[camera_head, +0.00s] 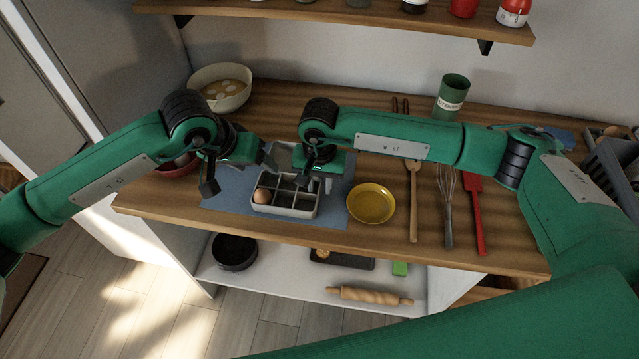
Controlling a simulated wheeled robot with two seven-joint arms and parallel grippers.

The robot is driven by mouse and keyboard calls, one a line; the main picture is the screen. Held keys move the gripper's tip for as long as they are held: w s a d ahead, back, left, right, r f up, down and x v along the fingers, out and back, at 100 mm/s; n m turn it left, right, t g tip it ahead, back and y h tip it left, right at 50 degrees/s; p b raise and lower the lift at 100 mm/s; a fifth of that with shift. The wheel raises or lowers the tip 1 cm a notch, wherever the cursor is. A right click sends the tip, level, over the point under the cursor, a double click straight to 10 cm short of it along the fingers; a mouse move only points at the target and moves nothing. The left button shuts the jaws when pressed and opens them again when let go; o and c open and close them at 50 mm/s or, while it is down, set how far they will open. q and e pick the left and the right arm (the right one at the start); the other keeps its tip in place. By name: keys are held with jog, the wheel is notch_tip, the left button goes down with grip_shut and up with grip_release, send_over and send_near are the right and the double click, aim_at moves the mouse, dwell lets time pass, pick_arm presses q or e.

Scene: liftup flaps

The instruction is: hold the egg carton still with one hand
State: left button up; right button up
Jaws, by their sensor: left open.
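The egg carton (286,212) is a pale open tray with dark compartments. It stands on a blue-grey mat (334,206) on the wooden counter. One brown egg (262,196) sits in its front-left compartment. My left gripper (238,172) is open, above and to the left of the carton, with its fingers spread apart. My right gripper (313,183) points down over the carton's right half and hides part of its back right. I cannot tell whether it touches the carton or whether its fingers are shut.
A yellow bowl (371,203) stands right of the carton, then a wooden spoon (412,200), a whisk (447,205) and a red spatula (476,215). A red bowl (176,167) is partly behind my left arm. A cream bowl (220,88) and a green canister (452,97) stand behind.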

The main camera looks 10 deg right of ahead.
notch_tip(320, 180, up, 12)
jog(key=shift+f, duration=0.25)
jog(key=shift+a, duration=0.1)
dwell(0.5)
